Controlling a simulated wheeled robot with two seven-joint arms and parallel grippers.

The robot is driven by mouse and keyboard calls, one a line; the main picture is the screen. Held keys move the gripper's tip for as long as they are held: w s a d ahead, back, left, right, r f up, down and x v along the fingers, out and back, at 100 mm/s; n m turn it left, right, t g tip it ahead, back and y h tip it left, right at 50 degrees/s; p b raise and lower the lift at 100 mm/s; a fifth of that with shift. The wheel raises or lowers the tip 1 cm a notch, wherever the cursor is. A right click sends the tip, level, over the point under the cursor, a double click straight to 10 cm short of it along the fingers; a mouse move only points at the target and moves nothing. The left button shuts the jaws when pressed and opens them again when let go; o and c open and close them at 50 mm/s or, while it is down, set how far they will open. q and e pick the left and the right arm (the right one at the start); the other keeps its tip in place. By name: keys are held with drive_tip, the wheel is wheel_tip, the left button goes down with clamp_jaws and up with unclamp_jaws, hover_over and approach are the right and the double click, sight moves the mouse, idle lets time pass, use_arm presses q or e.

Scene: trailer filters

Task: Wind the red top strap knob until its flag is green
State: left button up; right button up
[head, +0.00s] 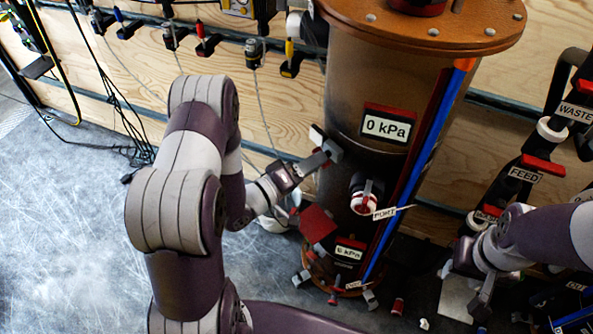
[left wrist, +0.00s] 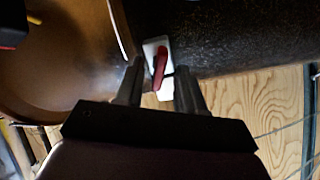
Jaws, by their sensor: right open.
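A red piece (left wrist: 159,65) on a small white plate (left wrist: 151,50) shows on the dark tank wall in the left wrist view. It appears to be the strap knob or its flag; I see no green there. My left gripper (left wrist: 160,82) points at it, one finger on each side, with gaps visible between. In the head view my left gripper (head: 325,146) is at the left side of the tank (head: 345,95), below the lid, and the knob is not clear there. My right gripper (head: 466,286) is open and empty at the lower right, away from the tank.
A 0 kPa display (head: 387,127), a white and red port (head: 366,195) and a blue pipe (head: 424,135) are on the tank front. A red panel (head: 317,223) is low on its left. Labelled valves (head: 523,172) stand at right. Tools hang along the wall behind.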

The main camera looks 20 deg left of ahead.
use_arm(q)
drive_tip(key=v, duration=1.1)
drive_tip(key=shift+s, duration=0.3)
drive_tip(key=shift+a, duration=0.1)
